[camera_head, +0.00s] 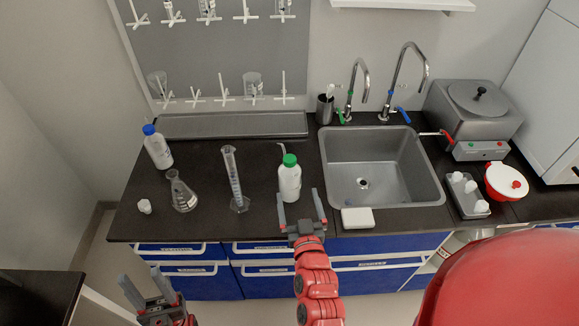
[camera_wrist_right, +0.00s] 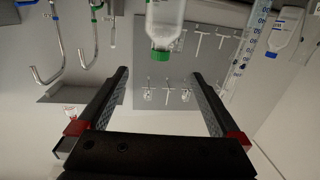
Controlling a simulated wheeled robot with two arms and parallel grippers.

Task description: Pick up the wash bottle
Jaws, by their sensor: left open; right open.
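The wash bottle (camera_head: 290,182), white with a green cap and a thin bent spout, stands upright on the dark counter left of the sink. My right gripper (camera_head: 301,207) is open and empty at the counter's front edge, just in front of the bottle. In the right wrist view, which is upside down, the wash bottle (camera_wrist_right: 164,22) shows beyond the open fingers (camera_wrist_right: 160,76), roughly in line with the gap between them. I cannot tell the exact distance. My left gripper (camera_head: 142,284) is open and empty, low in front of the counter.
A graduated cylinder (camera_head: 235,180), a conical flask (camera_head: 181,193) and a blue-capped bottle (camera_head: 157,148) stand left of the wash bottle. The sink (camera_head: 378,168) with taps lies right, with a white block (camera_head: 357,218) at its front edge. A drying rack (camera_head: 216,60) hangs behind.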

